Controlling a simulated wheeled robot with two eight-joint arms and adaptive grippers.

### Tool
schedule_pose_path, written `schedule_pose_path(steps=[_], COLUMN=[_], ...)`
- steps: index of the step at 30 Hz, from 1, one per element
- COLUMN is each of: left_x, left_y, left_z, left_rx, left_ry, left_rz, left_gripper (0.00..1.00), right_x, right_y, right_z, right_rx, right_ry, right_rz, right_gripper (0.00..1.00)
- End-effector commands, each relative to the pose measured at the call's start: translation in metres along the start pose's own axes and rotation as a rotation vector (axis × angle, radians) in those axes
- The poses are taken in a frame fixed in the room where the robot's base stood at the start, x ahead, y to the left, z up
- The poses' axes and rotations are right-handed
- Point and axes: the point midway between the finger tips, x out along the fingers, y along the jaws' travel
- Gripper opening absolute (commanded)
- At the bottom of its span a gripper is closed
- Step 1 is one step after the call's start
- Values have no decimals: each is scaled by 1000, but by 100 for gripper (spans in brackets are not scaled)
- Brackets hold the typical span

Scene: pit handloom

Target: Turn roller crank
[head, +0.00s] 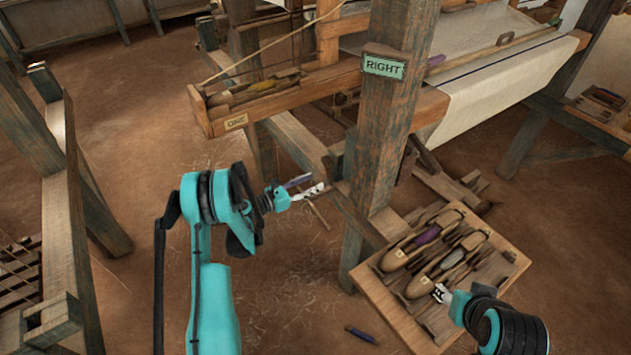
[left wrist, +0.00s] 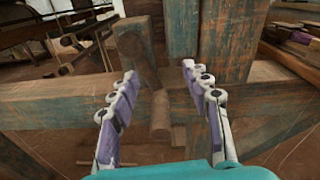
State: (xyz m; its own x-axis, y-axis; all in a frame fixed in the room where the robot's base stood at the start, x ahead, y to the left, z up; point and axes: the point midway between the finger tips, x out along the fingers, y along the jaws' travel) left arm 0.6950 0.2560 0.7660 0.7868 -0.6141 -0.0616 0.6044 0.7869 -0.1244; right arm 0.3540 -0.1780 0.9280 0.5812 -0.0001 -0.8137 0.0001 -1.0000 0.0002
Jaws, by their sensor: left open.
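The roller crank (left wrist: 138,52) shows in the left wrist view as a wooden arm against the blue-worn post, with a round wooden handle (left wrist: 160,116) lower down. In the head view the crank is small and partly hidden near the post, beyond my left gripper (head: 316,184). My left gripper (left wrist: 160,72) is open and empty. Its purple-and-white fingers appear on either side of the handle in the left wrist view, with gaps; how deep the handle sits between them I cannot tell. My right gripper (head: 441,293) is over the tool tray's edge; its finger opening is too small to judge.
The post (head: 385,120) bears a RIGHT sign (head: 384,67). A wooden tray (head: 388,308) with shuttles and tools stands at lower right. A wooden box (head: 262,108) of tools is above left. Bare floor is open at left.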

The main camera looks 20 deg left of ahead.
Motion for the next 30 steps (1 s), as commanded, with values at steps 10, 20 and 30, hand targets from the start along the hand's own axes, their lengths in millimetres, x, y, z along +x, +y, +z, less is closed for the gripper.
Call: schedule_pose_path(steps=[10, 20, 30], left_x=[-23, -24, -24], left_y=[0, 0, 0], left_z=[-1, -2, 0], left_rx=[0, 0, 5], left_ry=[0, 0, 3], left_rz=[1, 1, 0], left_gripper=[48, 48, 48], right_x=[0, 0, 0], right_y=[0, 0, 0], right_z=[0, 0, 0], right_rx=[0, 0, 0], right_ry=[0, 0, 0], right_rz=[0, 0, 0], right_gripper=[48, 48, 48])
